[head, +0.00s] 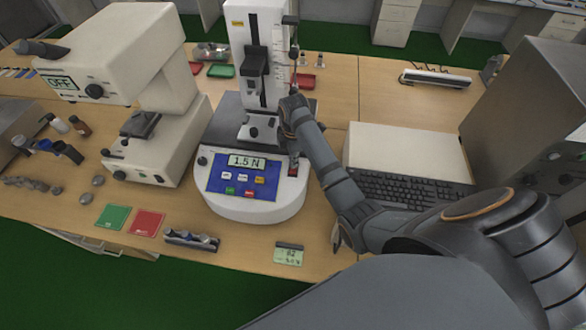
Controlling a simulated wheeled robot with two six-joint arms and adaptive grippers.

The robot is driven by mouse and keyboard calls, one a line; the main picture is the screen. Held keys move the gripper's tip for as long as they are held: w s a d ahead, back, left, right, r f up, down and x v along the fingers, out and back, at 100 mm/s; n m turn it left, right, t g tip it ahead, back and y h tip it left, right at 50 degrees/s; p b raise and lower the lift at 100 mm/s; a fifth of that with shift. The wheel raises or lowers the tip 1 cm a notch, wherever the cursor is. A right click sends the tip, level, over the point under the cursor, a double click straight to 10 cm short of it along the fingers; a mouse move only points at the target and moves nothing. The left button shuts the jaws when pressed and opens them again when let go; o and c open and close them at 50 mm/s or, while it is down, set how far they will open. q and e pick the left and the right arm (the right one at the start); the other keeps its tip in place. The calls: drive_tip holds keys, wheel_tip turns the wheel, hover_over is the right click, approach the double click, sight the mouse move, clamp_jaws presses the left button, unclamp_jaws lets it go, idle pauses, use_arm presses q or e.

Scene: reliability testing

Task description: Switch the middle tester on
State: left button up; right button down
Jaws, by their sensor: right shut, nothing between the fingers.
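The middle tester is a white force stand (226,201) with a tall column and a blue front panel. Its display is lit and reads 1.5 N. A small red switch (292,171) sits at the right side of its base. My right arm reaches in from the right, and its wrist is beside the column. My right gripper (293,153) points down just above the switch, shut and empty. It is small and dark here, so I cannot tell whether it touches the switch. My left gripper is not in view.
A white hardness tester (150,60) showing OFF stands on the left. A keyboard (405,190) and a grey cabinet (525,100) are on the right. Green (114,217) and red (148,223) mats and a small meter (289,254) lie along the front edge.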

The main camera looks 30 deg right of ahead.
drive_tip(key=shift+r+p, duration=2.6)
drive_tip(key=shift+p, duration=0.5)
drive_tip(key=shift+r, duration=0.9)
